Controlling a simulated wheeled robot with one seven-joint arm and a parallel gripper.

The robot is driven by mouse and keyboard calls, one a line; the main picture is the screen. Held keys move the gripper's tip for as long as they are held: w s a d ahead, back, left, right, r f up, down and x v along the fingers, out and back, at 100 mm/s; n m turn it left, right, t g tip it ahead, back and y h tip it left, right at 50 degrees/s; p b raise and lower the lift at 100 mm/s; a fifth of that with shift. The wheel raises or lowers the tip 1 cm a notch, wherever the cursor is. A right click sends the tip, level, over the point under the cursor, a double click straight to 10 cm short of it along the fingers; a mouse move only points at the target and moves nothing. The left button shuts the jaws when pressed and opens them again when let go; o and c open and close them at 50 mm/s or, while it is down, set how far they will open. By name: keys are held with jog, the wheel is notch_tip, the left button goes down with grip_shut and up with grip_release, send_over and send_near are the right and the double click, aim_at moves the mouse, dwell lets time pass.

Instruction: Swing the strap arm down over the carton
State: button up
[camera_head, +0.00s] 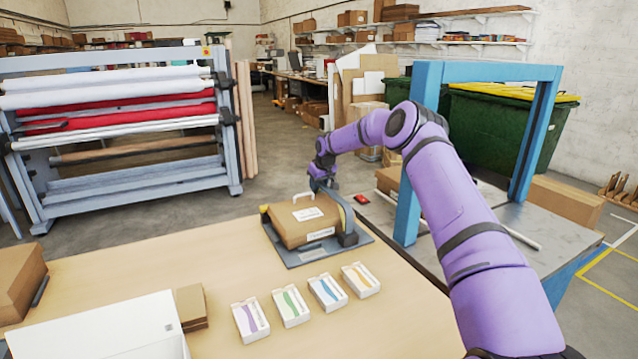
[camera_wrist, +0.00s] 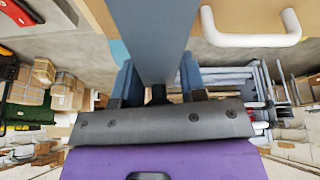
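The brown carton (camera_head: 296,226) with white labels lies flat on a dark grey base plate (camera_head: 306,257) at the table's far edge. The strap arm (camera_head: 346,208) is a grey bar rising from a dark block at the plate's right side, curving up behind the carton. It stands off the carton top. My gripper (camera_head: 318,182) is at its upper end, beyond the carton. In the wrist view the strap arm (camera_wrist: 155,38) runs between my two blue fingers (camera_wrist: 157,84), which sit close against both sides. Its very end is hidden by the gripper.
Several small white boxes (camera_head: 325,291) lie on the table in front of the carton. A white box (camera_head: 95,335) and brown cartons are at left. A blue frame (camera_head: 407,200) stands right of the carton, near my arm. A white handle (camera_wrist: 250,40) shows in the wrist view.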

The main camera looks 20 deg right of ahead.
jog(key=shift+o, duration=1.3)
jog(key=shift+a, duration=0.15)
jog(key=shift+r, duration=0.25)
jog(key=v, duration=1)
jog(key=shift+r, duration=0.1)
jog(key=shift+s, duration=0.1)
